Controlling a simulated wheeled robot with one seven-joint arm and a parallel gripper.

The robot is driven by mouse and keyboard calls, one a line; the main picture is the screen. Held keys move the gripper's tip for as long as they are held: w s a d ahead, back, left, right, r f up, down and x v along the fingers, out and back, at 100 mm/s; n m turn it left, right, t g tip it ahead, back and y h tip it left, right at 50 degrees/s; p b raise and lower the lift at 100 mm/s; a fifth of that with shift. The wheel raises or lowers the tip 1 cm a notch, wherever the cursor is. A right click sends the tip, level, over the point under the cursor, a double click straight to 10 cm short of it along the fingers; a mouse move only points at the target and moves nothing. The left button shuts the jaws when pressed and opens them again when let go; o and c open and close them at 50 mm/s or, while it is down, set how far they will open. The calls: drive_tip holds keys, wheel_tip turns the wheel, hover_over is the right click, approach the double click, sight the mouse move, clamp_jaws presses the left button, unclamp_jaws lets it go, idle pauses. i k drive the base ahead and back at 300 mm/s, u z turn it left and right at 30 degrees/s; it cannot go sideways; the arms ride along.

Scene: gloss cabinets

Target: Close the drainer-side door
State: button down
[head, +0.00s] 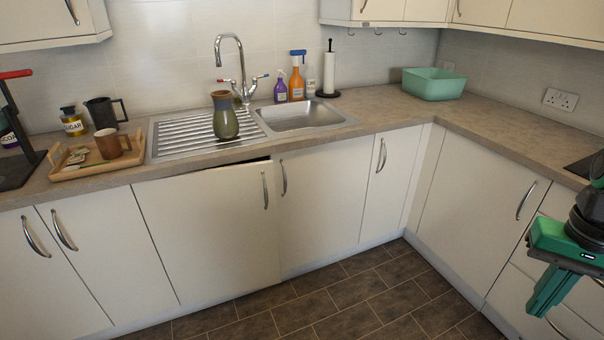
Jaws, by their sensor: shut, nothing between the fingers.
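The drainer-side door (208,230) is the cream cabinet door below the ribbed drainer (190,136). It stands slightly ajar, with a dark gap along its top edge that is widest toward the right. Its curved chrome handle (265,190) is near its right edge. My green gripper (543,298) is at the far right of the head view, in front of the right-hand cabinets and well away from the door. Its fingers point down and are shut, with nothing held.
A green vase (225,115) stands on the drainer beside the sink (300,115). A wooden tray (70,174) with a mug is on the worktop at left. The neighbouring door (325,205) looks shut. The tiled floor (345,295) before the cabinets is clear.

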sight(214, 232)
drive_tip(key=i, duration=1)
drive_tip(key=u, duration=0.2)
